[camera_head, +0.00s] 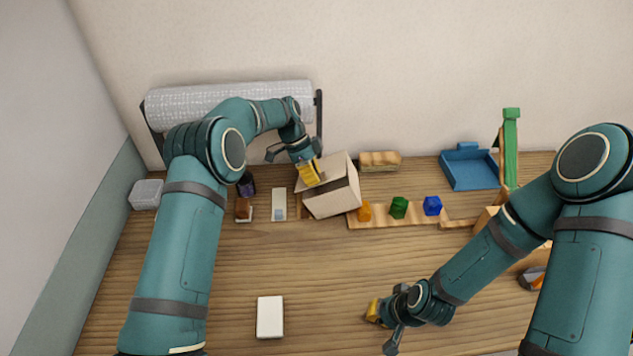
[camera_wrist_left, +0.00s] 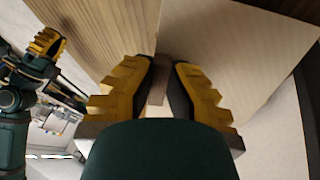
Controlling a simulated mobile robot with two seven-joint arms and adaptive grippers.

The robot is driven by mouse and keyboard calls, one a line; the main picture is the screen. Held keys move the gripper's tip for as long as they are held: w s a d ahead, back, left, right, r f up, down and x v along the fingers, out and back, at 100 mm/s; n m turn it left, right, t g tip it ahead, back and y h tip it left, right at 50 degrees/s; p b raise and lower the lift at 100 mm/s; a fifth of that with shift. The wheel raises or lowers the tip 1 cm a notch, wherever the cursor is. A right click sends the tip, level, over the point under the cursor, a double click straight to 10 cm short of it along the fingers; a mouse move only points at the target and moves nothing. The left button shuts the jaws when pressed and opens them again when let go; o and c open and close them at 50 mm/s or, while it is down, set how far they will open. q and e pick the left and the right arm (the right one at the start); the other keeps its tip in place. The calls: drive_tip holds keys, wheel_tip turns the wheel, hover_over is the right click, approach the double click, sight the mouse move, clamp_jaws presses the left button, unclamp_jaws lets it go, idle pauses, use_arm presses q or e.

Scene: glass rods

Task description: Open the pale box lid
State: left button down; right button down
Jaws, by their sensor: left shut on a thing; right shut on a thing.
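The pale box (camera_head: 335,203) stands near the back middle of the table, turned at an angle. Its pale lid (camera_head: 334,166) shows as a slanted panel on top; how far it stands open I cannot tell. My left gripper (camera_head: 309,173) is at the lid's left side, shut on its edge. In the left wrist view its yellow fingers (camera_wrist_left: 160,85) close on a narrow brown strip beside a broad pale panel (camera_wrist_left: 235,50). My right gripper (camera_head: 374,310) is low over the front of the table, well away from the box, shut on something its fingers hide.
A white block (camera_head: 270,317) lies at the front. Orange, green (camera_head: 399,207) and blue (camera_head: 432,205) pieces sit on a wooden strip right of the box. A blue tray (camera_head: 470,173) is at the back right. The table's middle is clear.

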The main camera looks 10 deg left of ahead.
use_arm(q)
drive_tip(key=shift+w+a+r, duration=0.35)
drive_tip(key=shift+r, duration=0.3)
drive_tip(key=shift+w+a+r, duration=0.35)
drive_tip(key=shift+r, duration=0.25)
drive_tip(key=shift+w+a+r+p, duration=0.4)
drive_tip(key=shift+w+r, duration=0.25)
drive_tip(key=shift+r, duration=0.05)
use_arm(e)
drive_tip(key=shift+r, duration=0.4)
drive_tip(key=shift+w, duration=0.1)
